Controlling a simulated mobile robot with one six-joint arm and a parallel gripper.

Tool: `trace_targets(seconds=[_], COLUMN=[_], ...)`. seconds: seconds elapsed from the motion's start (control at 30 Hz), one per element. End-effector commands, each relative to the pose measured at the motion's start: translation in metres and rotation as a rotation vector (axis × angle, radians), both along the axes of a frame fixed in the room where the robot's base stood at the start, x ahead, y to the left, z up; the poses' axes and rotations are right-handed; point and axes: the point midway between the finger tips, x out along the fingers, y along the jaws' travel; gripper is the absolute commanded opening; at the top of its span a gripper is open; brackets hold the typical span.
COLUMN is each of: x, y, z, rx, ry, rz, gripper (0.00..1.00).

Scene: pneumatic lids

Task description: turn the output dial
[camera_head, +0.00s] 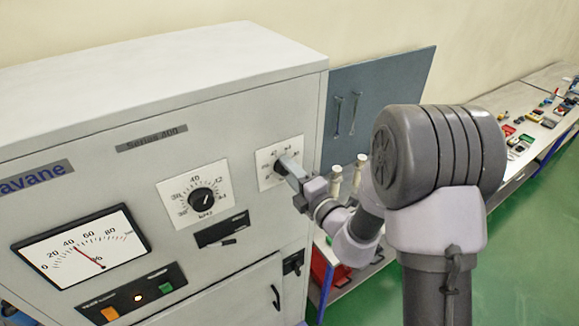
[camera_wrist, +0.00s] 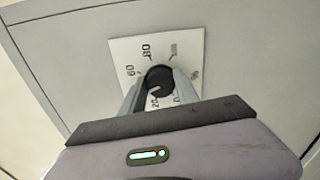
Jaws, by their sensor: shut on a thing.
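The output dial is a black round knob (camera_wrist: 159,81) on a white square scale plate (camera_wrist: 190,46) with numbers around it. In the head view its scale plate (camera_head: 265,166) is on the right part of the cabinet front, and the knob is mostly hidden by my gripper. My gripper (camera_head: 286,168) reaches in from the right, its fingers against the panel. In the wrist view my gripper (camera_wrist: 158,88) has one finger on each side of the knob and is shut on it. A white pointer line on the knob points to the lower left, near 20.
A second dial (camera_head: 202,200) marked kHz sits left of it on the grey cabinet (camera_head: 150,85). A meter (camera_head: 80,247) and a button strip (camera_head: 133,294) are lower left. A dark slot handle (camera_head: 222,230) is below. A blue-grey board (camera_head: 400,75) stands behind, with a bench (camera_head: 535,125) at right.

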Motion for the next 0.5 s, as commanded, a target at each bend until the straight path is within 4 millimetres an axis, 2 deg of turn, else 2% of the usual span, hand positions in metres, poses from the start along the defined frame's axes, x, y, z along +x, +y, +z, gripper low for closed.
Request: trace_targets(seconds=[0.5], x=[0.0], y=[0.0], z=[-0.0003], rx=[0.026], ry=[0.017], rz=[0.0], gripper=[0.0])
